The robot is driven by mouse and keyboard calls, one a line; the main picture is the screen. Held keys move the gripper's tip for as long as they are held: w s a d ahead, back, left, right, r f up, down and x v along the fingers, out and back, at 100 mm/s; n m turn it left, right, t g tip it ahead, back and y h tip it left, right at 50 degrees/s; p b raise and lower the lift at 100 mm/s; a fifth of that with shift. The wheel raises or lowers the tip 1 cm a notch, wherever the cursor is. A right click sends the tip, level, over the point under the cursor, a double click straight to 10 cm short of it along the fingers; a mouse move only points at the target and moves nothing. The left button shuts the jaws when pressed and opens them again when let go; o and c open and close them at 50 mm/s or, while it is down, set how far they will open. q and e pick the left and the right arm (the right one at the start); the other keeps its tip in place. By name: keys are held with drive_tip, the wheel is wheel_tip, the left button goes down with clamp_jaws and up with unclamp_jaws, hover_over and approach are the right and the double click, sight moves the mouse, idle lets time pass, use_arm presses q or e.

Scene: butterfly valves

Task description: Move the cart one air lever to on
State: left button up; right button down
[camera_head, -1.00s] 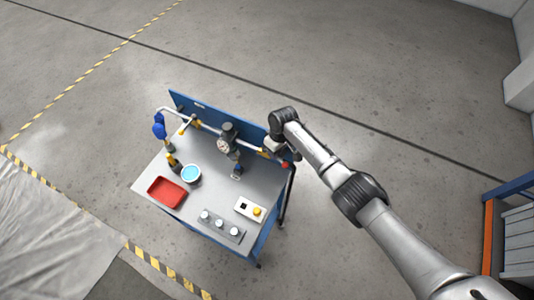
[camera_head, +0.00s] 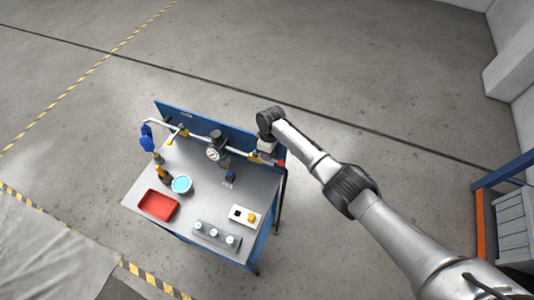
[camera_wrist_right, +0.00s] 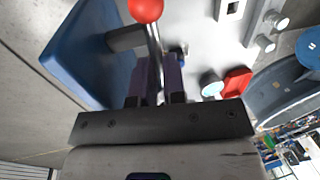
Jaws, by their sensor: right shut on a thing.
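The cart (camera_head: 140,197) is a grey-topped table with a blue back panel and a pipe along it. At the pipe's right end is a lever with a red ball knob (camera_wrist_right: 146,9); the knob also shows small in the head view (camera_head: 282,164). My right gripper (camera_wrist_right: 155,75) has its two dark fingers on either side of the metal lever rod (camera_wrist_right: 154,45), shut on it below the knob. In the head view my right gripper (camera_head: 266,149) is over the pipe's right end and partly hides the lever. My left gripper is not in view.
On the cart are a gauge (camera_head: 213,154), a red tray (camera_head: 158,205), a blue-filled cup (camera_head: 182,184), a grey block with several knobs (camera_head: 216,236) and a yellow-button box (camera_head: 245,216). Open floor surrounds the cart. An orange-and-blue rack (camera_head: 481,225) stands at the right.

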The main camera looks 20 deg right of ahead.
drive_tip(key=shift+f, duration=0.1)
drive_tip(key=c, duration=1.2)
unclamp_jaws()
drive_tip(key=shift+w+r, duration=0.1)
drive_tip(key=shift+r, duration=0.3)
drive_tip(key=r, duration=0.4)
drive_tip(key=w+d+r+b, duration=0.1)
drive_tip(key=r, duration=0.3)
drive_tip(key=d+r, duration=0.1)
drive_tip(key=r, duration=0.4)
drive_tip(key=shift+w, duration=0.35)
drive_tip(key=shift+f, duration=0.1)
